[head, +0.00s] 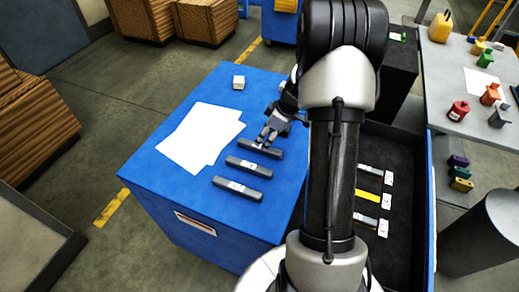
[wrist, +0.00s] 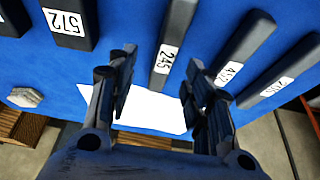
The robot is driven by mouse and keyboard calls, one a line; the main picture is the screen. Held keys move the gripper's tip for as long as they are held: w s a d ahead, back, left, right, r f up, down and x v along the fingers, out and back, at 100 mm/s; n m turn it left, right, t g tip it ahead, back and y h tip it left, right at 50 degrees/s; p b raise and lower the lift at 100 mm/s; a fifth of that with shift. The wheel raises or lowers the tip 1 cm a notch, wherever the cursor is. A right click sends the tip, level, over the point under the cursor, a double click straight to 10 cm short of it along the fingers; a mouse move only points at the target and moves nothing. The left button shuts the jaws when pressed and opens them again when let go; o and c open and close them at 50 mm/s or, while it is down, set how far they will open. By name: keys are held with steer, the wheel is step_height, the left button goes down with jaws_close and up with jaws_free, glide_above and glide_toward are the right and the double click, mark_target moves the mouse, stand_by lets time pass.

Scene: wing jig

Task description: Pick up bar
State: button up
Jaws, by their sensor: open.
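Several dark grey bars with white number labels lie on a blue cabinet top (head: 165,185). The bar labelled 245 (wrist: 174,35) shows between my open fingers in the wrist view; it appears to be the farthest clearly seen bar (head: 262,150) in the head view. Bars 412 (wrist: 247,42) and one with a less readable label (wrist: 290,72) lie to its right. Bar 572 (wrist: 72,18) is at upper left. My gripper (wrist: 160,88) is open and empty. In the head view my gripper (head: 269,135) is at the farthest bar; its exact height is unclear.
White paper sheets (head: 201,135) lie left of the bars. A small pale block (head: 239,82) stands at the far edge. An open drawer or tray (head: 400,165) with labelled pieces is right of my arm. A grey table (head: 450,85) holds coloured parts.

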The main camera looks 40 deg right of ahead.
mark_target(260, 146)
steer(key=x, duration=0.2)
steer(key=b+x, duration=0.1)
steer(key=x, duration=0.1)
steer(key=shift+s+a, duration=0.3)
steer(key=shift+w+f, duration=0.2)
steer(key=shift+f, duration=0.2)
steer(key=shift+c, duration=0.2)
jaws_close()
steer(key=shift+r, duration=0.1)
